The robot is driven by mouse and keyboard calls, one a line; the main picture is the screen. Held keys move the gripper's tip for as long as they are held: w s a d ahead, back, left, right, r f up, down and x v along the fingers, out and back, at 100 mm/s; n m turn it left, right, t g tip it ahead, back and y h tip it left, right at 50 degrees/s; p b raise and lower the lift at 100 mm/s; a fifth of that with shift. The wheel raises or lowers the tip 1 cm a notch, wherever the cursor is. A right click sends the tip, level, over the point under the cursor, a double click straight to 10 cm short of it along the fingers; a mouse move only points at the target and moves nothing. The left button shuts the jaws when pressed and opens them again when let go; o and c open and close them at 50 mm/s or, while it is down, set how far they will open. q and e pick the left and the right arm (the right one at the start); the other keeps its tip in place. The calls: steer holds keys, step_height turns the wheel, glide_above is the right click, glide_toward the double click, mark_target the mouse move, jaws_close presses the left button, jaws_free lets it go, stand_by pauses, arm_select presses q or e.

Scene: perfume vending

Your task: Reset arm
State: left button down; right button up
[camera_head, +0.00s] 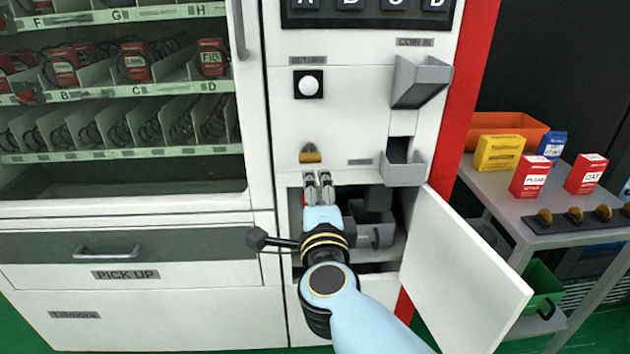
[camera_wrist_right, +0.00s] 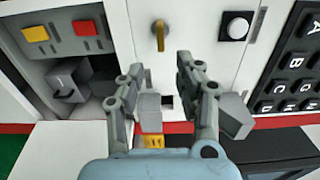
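My right gripper (camera_head: 319,186) is in front of the vending machine (camera_head: 350,75), just below a brass knob (camera_head: 310,154) and at the top of the open lower compartment (camera_head: 398,248). In the right wrist view the two fingers (camera_wrist_right: 157,78) stand apart with nothing seen between them. The knob (camera_wrist_right: 160,35) shows beyond them, apart from the fingertips. The compartment's white door (camera_head: 465,275) hangs open to the right. A yellow button (camera_wrist_right: 35,33) and a red button (camera_wrist_right: 84,28) show inside it in the wrist view. My left gripper is not in view.
A grey coin chute (camera_head: 420,84) and a small grey tray (camera_head: 403,172) stick out above the compartment. A grey side table (camera_head: 500,195) at the right holds several boxes, an orange bin (camera_head: 508,126) and a rack of brass knobs.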

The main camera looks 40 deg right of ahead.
stand_by(0.5)
steer(key=s+a+f+n+g+y, duration=0.1)
steer(key=s+f+n+y, duration=0.3)
steer(key=f, duration=0.6)
steer(key=s+f+n+g+y, duration=0.1)
steer(key=s+f+n+g, duration=0.1)
steer(key=s+f+n, duration=0.7)
steer(key=s+a+f+n+g+y, duration=0.1)
steer(key=s+f+n+y, duration=0.15)
steer(key=f, duration=0.95)
steer(key=s+d+f+n+g, duration=0.1)
steer(key=s+f+n+g, duration=0.2)
steer(key=s, duration=0.7)
steer(key=s+d+f+n+g+y, duration=0.1)
steer(key=s+f+n+g, duration=0.2)
steer(key=s+f, duration=0.4)
steer(key=s+f+n+g, duration=0.3)
steer(key=s+f+g, duration=0.1)
steer(key=s, duration=0.9)
steer(key=shift+d+f, duration=0.4)
steer(key=shift+f, duration=0.2)
steer(key=shift+o, duration=0.4)
